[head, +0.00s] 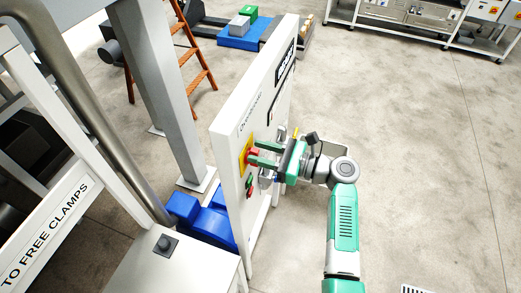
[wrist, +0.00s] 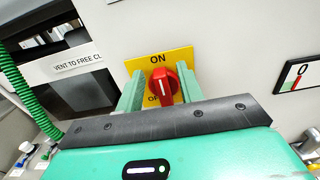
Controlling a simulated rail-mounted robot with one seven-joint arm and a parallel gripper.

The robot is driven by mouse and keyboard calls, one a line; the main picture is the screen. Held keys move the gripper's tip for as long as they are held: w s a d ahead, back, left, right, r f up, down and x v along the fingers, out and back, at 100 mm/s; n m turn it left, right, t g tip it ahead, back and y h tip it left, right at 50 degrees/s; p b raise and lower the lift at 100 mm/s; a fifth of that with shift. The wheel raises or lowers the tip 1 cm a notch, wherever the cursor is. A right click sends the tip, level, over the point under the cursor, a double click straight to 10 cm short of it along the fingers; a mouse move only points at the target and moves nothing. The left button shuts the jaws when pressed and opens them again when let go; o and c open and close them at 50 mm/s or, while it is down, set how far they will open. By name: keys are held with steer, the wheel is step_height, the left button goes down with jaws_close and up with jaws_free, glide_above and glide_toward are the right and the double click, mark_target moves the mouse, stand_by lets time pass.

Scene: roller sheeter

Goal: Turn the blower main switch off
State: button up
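The blower main switch is a red rotary knob (wrist: 163,86) on a yellow plate (wrist: 165,60) marked ON at the top and OFF lower down, in the wrist view. The knob stands roughly upright, with its white line close to vertical; part of OFF is hidden behind it. In the head view the red knob (head: 254,154) is on the white panel (head: 232,120). My gripper (wrist: 160,90) has its two green fingers apart, one on each side of the knob. A gap shows at the left finger; contact at the right one is unclear. My gripper also shows in the head view (head: 260,153).
Other controls sit on the panel below the switch, including a green one (head: 249,182). A labelled gauge or sign (wrist: 300,75) is to the right in the wrist view. A blue machine part (head: 205,215) is behind the panel. The floor to the right is mostly clear.

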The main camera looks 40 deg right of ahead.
steer(key=shift+w, duration=0.1)
jaws_close()
steer(key=shift+a+f, duration=0.1)
